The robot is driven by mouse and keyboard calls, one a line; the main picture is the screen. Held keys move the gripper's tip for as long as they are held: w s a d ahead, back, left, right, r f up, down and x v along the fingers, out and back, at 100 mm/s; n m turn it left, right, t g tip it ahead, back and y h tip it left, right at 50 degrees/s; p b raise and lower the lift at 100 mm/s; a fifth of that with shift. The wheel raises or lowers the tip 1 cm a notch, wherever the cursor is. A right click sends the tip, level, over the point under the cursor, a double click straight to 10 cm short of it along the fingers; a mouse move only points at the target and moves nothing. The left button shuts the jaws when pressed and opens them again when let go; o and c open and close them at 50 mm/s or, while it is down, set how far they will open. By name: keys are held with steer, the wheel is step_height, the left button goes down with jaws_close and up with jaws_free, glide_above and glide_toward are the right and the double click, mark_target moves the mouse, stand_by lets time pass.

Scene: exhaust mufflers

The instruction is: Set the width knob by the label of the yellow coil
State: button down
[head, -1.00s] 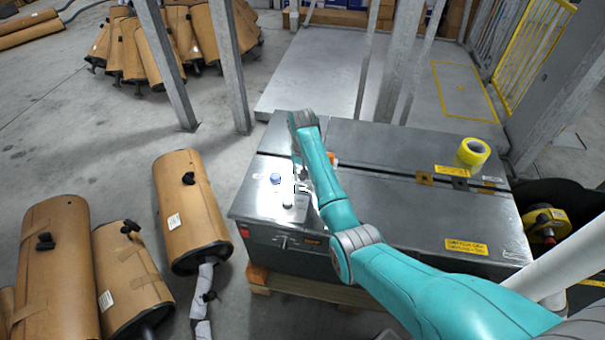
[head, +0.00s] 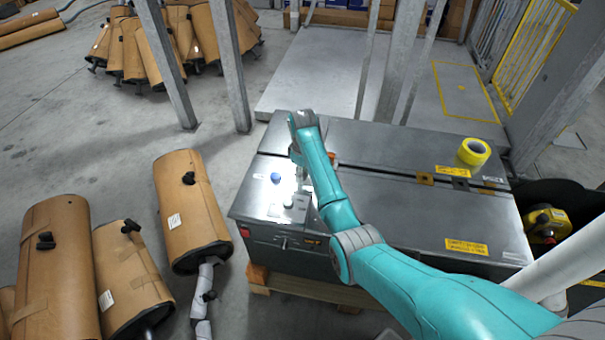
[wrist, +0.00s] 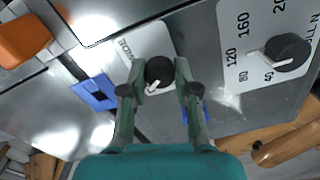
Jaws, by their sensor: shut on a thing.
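The yellow coil (head: 474,151) lies at the right back of the grey machine top; I cannot read a label on it. A second dark knob (wrist: 286,52) sits to the right, on a white dial plate (wrist: 240,30) marked with numbers such as 40, 80, 120, 160 and 200. Its pointer faces left. In the head view my arm partly hides the gripper.
The grey machine (head: 420,215) carries yellow stickers (head: 466,249) and a blue button (head: 276,178). An orange part (wrist: 22,40) shows at the wrist view's left. Brown wrapped mufflers (head: 190,208) stand on the floor to the left. Metal posts (head: 228,65) rise behind.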

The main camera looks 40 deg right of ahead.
steer(key=shift+n, duration=1.3)
steer(key=c, duration=0.9)
jaws_free()
steer(key=shift+o, duration=0.2)
step_height(320, 180, up, 7)
steer(key=shift+r, duration=0.2)
steer(key=shift+s+a, duration=0.1)
